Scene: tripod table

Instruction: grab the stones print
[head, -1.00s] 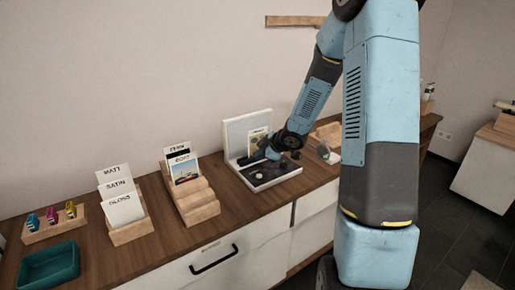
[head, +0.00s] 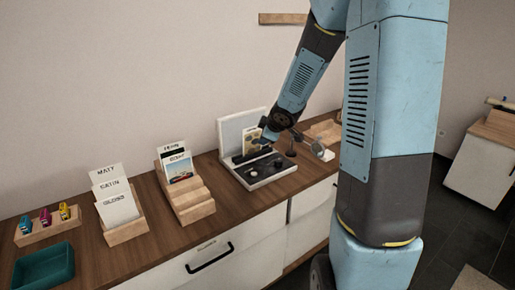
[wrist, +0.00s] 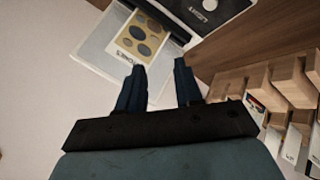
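The stones print (wrist: 138,40) is a tan card with grey and brown oval stones and a label at one edge. In the wrist view it lies against a pale panel beyond my fingertips. In the head view the print (head: 252,141) leans on the upright white panel of a small stand, partly hidden by my gripper. My gripper (wrist: 160,72) is open and empty, its two dark fingers apart and clear of the print. In the head view my gripper (head: 268,136) is just right of the print, above the stand's dark base.
The stand's base (head: 262,167) has a dark top with small round items. Left of it are a stepped wooden rack (head: 188,198) with cards, a finish-sample holder (head: 127,230), small bottles (head: 46,217) and a teal tray (head: 44,268). A small lamp-like item (head: 316,146) stands right.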

